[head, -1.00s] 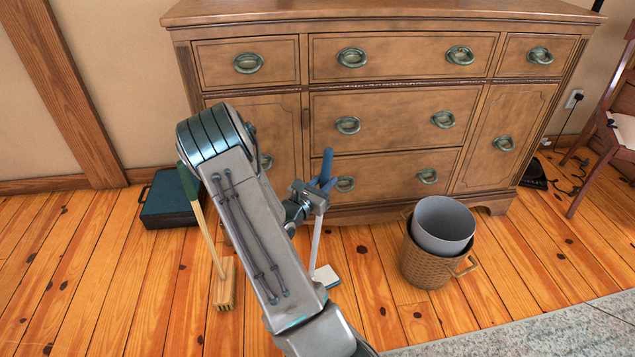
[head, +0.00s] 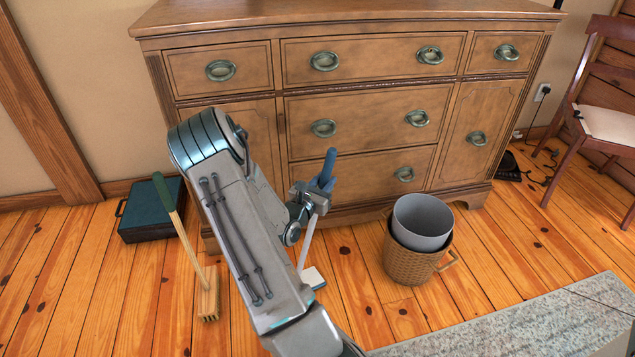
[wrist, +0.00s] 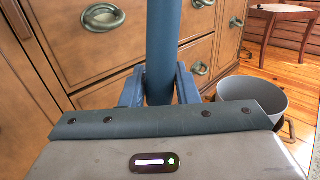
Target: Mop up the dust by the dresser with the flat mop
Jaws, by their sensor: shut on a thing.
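The flat mop (head: 309,238) has a blue grip at the top, a pale shaft and a small white head (head: 313,277) low near the floor in front of the dresser. My gripper (head: 312,191) is shut on the mop's blue grip, which also stands between the fingers in the wrist view (wrist: 163,50). The mop leans slightly. My arm hides part of the mop head and the floor around it. The wooden dresser (head: 365,178) stands directly behind. I cannot make out any dust on the visible floor.
A wicker basket (head: 408,266) holding a grey bin (head: 422,225) stands right of the mop. A broom (head: 208,295) stands at left, near a dark green case (head: 150,215). A chair (head: 600,122) stands at far right.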

